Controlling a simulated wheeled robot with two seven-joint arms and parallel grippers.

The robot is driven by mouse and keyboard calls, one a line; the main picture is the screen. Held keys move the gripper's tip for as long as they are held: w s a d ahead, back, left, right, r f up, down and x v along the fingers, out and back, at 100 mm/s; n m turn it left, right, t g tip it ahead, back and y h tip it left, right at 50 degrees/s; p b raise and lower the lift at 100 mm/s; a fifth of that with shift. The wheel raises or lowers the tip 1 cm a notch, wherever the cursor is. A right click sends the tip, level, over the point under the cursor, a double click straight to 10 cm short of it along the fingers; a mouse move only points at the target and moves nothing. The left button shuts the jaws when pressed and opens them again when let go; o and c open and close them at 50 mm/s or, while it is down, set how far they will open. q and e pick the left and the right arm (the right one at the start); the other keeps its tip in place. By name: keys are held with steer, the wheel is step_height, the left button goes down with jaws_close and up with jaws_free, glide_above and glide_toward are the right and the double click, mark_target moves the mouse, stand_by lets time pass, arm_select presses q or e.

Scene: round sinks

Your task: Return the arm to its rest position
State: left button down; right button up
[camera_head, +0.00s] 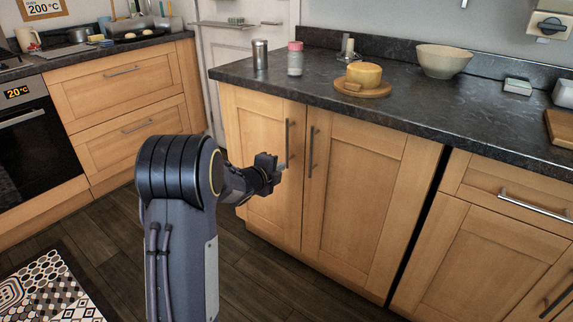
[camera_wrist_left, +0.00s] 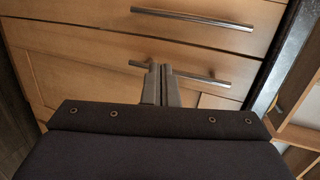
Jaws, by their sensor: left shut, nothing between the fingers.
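My left arm comes in at the lower left of the head view, bent at a large dark joint. Its gripper (camera_head: 281,167) is in front of the wooden cabinet doors (camera_head: 262,190), near the left door's vertical handle. In the left wrist view the two fingers of the left gripper (camera_wrist_left: 160,70) lie together, shut with nothing between them. Beyond them are wooden fronts (camera_wrist_left: 90,60) with metal bar handles. I cannot tell whether the fingertips touch the lower handle (camera_wrist_left: 205,79) there. My right gripper is not in view.
A dark counter (camera_head: 330,85) bears a cheese on a round board (camera_head: 373,90), a bowl (camera_head: 442,61), a pink-lidded jar (camera_head: 295,60) and a metal canister (camera_head: 260,55). An oven (camera_head: 38,145) is at left. The dark floor (camera_head: 250,285) is clear beside a patterned mat (camera_head: 45,285).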

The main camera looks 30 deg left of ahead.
arm_select(q)
steer(key=shift+v, duration=1.35)
steer(key=s+d+r+n+g+y, duration=0.2)
steer(key=s+r+n+g, duration=0.15)
steer(key=s+n, duration=1)
steer(key=s+d+f+n+g+h, duration=0.1)
steer(key=s+d+n+g+h, duration=0.2)
steer(key=s+d, duration=0.7)
steer(key=s+d+f+n+g+h, duration=0.25)
steer(key=s+d, duration=0.35)
steer(key=s, duration=0.7)
step_height(320, 180, up, 26)
steer(key=p, duration=2.5)
steer(key=shift+s+d+n+p, duration=0.2)
steer(key=shift+s+n+p, duration=0.2)
steer(key=shift+s, duration=0.05)
